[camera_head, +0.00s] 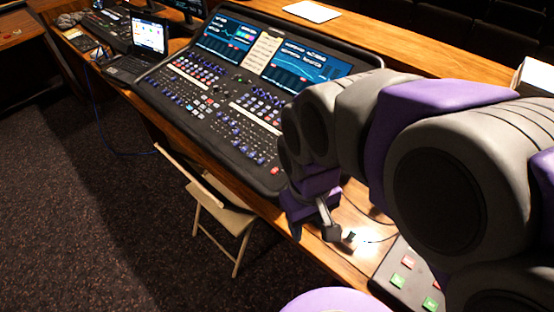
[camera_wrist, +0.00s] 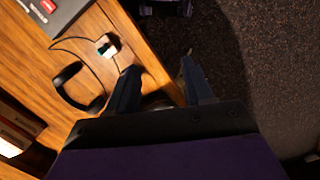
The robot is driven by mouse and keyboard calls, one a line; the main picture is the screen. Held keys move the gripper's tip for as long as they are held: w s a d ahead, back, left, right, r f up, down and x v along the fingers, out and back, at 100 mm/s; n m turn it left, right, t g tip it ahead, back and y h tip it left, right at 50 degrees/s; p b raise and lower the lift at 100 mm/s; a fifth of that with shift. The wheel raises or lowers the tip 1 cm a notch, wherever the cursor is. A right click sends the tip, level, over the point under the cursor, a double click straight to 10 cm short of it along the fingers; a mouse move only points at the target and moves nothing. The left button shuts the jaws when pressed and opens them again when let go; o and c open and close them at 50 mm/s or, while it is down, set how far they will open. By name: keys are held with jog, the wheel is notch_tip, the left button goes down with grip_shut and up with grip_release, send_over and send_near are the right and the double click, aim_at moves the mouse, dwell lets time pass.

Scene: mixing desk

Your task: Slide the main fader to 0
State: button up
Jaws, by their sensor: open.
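The mixing desk (camera_head: 246,177) stands on the wooden table, with two lit screens at its back and rows of knobs, buttons and faders in front. The main fader is too small to tell apart in the head view. My gripper (camera_head: 315,230) is open and empty, beyond the desk's right end near the table's front edge. In the wrist view my gripper (camera_wrist: 160,68) points down past the table edge, one finger over the wood and one over the dark floor. The mixing desk cannot be made out in the wrist view. My arm covers the area right of the desk.
A grey box with red and green buttons (camera_head: 408,262) lies at the lower right. A small white device (camera_wrist: 107,46) with a cable and a black looped object (camera_wrist: 72,86) lie on the table. A laptop (camera_head: 146,45) stands left. A folding chair (camera_head: 222,212) stands before the table.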

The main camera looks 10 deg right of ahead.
jog(key=w+a+r+n+p, duration=0.2)
jog(key=w+a+r+p, duration=0.1)
jog(key=w, duration=0.7)
jog(key=n+t+p, duration=0.2)
jog(key=p, duration=0.1)
send_over(275, 171)
notch_tip(275, 171, down, 5)
jog(key=shift+h, duration=0.3)
notch_tip(275, 171, down, 12)
jog(key=shift+s+f+b, duration=0.1)
jog(key=shift+f+b, duration=0.15)
jog(key=shift+b, duration=0.85)
jog(key=shift+d+f, duration=0.2)
jog(key=shift+f, duration=0.45)
jog(key=shift+a, duration=0.25)
